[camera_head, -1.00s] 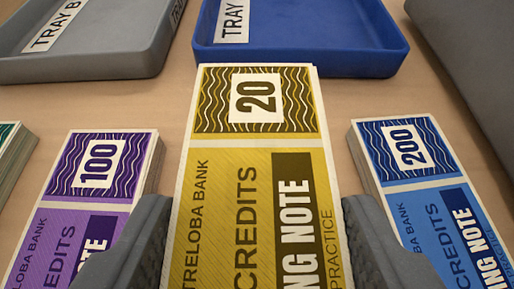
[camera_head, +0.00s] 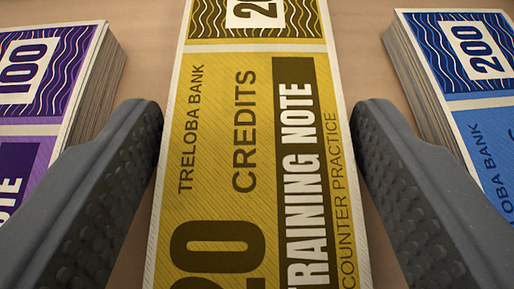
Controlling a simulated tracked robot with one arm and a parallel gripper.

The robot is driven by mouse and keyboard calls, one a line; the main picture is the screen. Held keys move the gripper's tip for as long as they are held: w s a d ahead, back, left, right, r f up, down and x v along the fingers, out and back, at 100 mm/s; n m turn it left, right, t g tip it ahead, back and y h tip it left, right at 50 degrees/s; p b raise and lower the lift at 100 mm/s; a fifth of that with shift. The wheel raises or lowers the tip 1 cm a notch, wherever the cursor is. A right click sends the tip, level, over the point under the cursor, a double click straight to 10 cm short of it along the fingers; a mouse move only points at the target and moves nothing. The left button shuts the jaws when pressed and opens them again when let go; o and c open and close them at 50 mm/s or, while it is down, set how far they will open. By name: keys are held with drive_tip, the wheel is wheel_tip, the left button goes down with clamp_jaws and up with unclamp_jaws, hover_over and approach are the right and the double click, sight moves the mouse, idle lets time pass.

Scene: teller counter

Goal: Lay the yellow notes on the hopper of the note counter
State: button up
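The yellow notes (camera_head: 215,135), printed 20 CREDITS, lie in a stack running away from me through the middle of the view. The near end is cut off by the lower picture edge. My gripper (camera_head: 258,115) is open, with one dark ridged finger on each side of the yellow stack.
A purple stack of 100 notes (camera_head: 45,75) lies close outside my left finger. A blue stack of 200 notes (camera_head: 465,60) lies close outside my right finger. Bare tan counter (camera_head: 145,30) shows in narrow strips between the stacks.

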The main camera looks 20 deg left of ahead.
drive_tip(key=shift+o, duration=0.9)
drive_tip(key=shift+r, duration=0.1)
drive_tip(key=shift+s+d+r, duration=0.1)
drive_tip(key=shift+s+r, duration=0.2)
drive_tip(key=shift+s, duration=0.05)
drive_tip(key=p+v, duration=0.2)
drive_tip(key=v, duration=0.9)
drive_tip(key=shift+p, duration=0.3)
